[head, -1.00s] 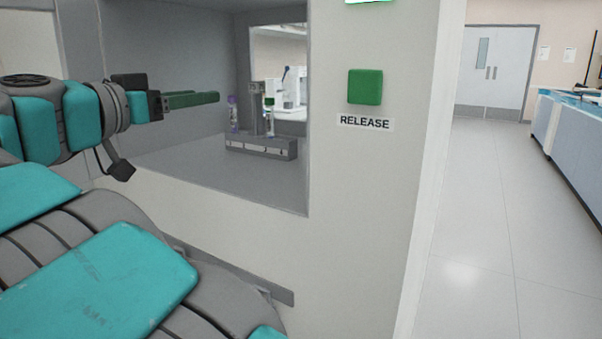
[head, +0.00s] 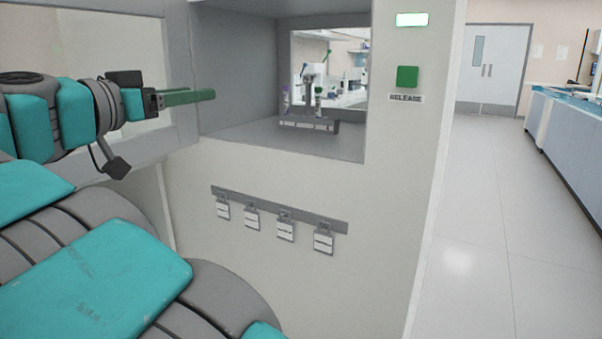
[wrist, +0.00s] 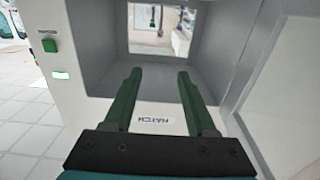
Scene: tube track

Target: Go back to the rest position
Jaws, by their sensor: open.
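My gripper (head: 190,98) is at the left in the head view, with its green fingers pointing right, in front of the wall beside the hatch opening. It also shows in the wrist view (wrist: 158,105), where the two green fingers are apart with nothing between them. The gripper is outside the hatch (head: 240,125). A grey tube rack (head: 310,125) stands inside the hatch near its back opening. A purple-capped tube (head: 286,100) and a green-capped tube (head: 318,100) stand at the rack, apart from the gripper.
A green RELEASE button (head: 407,77) and a lit green-white panel (head: 411,20) are on the wall right of the hatch. Several tags hang from a grey rail (head: 280,210) below it. Open floor (head: 480,210) lies to the right, with a counter (head: 570,135) beyond.

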